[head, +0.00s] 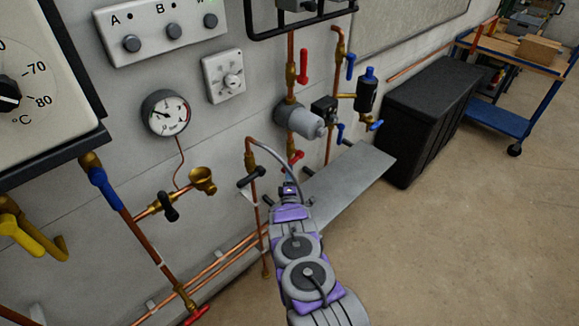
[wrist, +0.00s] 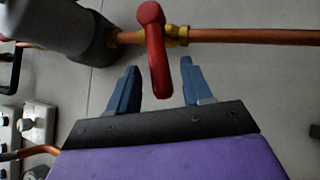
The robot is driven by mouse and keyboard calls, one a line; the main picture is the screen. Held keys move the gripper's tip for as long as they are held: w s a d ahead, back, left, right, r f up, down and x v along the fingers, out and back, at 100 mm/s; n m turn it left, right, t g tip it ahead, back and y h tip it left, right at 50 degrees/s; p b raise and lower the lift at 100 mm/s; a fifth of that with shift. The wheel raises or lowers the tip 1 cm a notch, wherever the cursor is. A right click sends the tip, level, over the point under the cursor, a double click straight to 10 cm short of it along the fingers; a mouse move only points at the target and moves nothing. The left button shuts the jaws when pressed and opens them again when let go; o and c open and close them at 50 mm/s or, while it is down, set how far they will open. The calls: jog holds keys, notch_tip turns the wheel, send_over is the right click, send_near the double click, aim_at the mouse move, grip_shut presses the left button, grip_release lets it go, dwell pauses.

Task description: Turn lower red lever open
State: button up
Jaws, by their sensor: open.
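The lower red lever (head: 295,157) is on the pipe below the grey cylindrical fitting, just beyond my gripper (head: 290,183) in the head view. In the wrist view the red lever (wrist: 157,60) hangs from a brass valve body (wrist: 177,36) on a copper pipe. My gripper (wrist: 161,72) is open, with one blue fingertip on each side of the lever. Gaps show between the lever and both fingers. The upper red lever (head: 303,66) is higher on the same pipe run. My fingers are small and hard to make out in the head view.
A grey cylindrical fitting (head: 300,121) is close above the lower lever. Blue levers (head: 341,133) and a black-handled valve (head: 251,178) are nearby. A grey shelf (head: 345,183) sits behind my arm. A black chest (head: 427,115) stands right. The floor at right is clear.

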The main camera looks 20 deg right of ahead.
jog(key=p+v, duration=0.2)
jog(key=v, duration=1.1)
jog(key=shift+s+f+p, duration=0.2)
jog(key=shift+p, duration=0.15)
jog(key=shift+a, duration=0.1)
